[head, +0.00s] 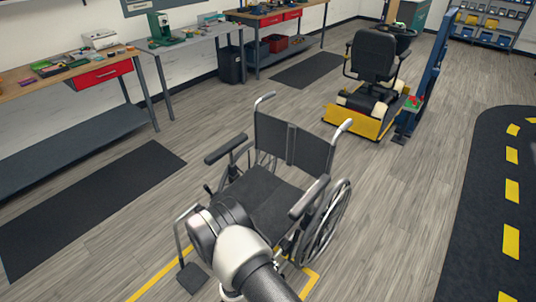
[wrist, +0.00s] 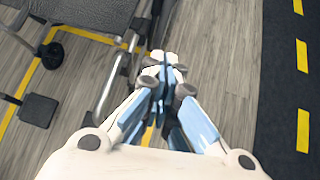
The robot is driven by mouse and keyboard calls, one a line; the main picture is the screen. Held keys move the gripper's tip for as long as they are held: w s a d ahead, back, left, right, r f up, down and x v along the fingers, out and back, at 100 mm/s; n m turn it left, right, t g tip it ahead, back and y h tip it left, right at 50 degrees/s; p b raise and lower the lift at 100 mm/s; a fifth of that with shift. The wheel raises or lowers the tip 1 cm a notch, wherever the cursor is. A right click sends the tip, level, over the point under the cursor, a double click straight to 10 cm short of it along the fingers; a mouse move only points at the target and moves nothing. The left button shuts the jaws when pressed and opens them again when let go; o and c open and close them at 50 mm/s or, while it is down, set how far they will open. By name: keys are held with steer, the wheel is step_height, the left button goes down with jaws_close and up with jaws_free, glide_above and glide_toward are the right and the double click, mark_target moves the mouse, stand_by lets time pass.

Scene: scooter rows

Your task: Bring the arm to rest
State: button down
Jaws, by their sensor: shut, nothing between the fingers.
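My gripper (wrist: 163,75) shows in the wrist view, its blue and white fingers drawn together with nothing between them. It points down over the floor beside a wheelchair (wrist: 85,15). In the head view my arm reaches up from the bottom edge and covers part of the wheelchair (head: 268,195). The gripper itself is hidden in the head view. The wheelchair is empty, with a dark seat and backrest. I cannot tell how far my fingers are from its wheel.
A mobility scooter (head: 372,75) stands on a yellow platform beside a blue post (head: 428,75). Workbenches (head: 100,72) line the left wall. A dark mat (head: 90,205) lies on the left floor, and a black lane (head: 505,200) with yellow dashes runs at right. Floor between wheelchair and lane is clear.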

steer(key=w+d+r+m+g+h, duration=0.1)
steer(key=w+d+r+m+h, duration=0.2)
steer(key=r, duration=0.6)
steer(key=w+d+r+m, duration=0.3)
steer(key=d+r+m, duration=0.2)
steer(key=r, duration=0.5)
steer(key=s+d+r+m+g+h, duration=0.1)
steer(key=s+d+r+m+g, duration=0.15)
steer(key=r, duration=0.35)
steer(key=s+d+r+m+g, duration=0.1)
steer(key=d+r+m, duration=0.3)
steer(key=r, duration=0.2)
steer(key=s+d+r+m+g+y, duration=0.1)
steer(key=s+d+r+m+y, duration=0.1)
steer(key=s+r+m, duration=0.3)
steer(key=s+d+r+m+g+y, duration=0.1)
steer(key=s+d+r+m, duration=0.25)
steer(key=s+r, duration=0.35)
steer(key=s+a+r+m+t+y, duration=0.1)
steer(key=s+a+r+m+y, duration=0.2)
steer(key=s, duration=0.2)
steer(key=s+a+r+m+t+y, duration=0.1)
steer(key=s+a+r+m+y, duration=0.1)
steer(key=s, duration=0.4)
steer(key=shift+s+a+r+m+t+y, duration=0.2)
steer(key=shift+a+r+m+t+y, duration=0.2)
steer(key=shift+a+r+m, duration=0.35)
steer(key=shift+a+f, duration=0.1)
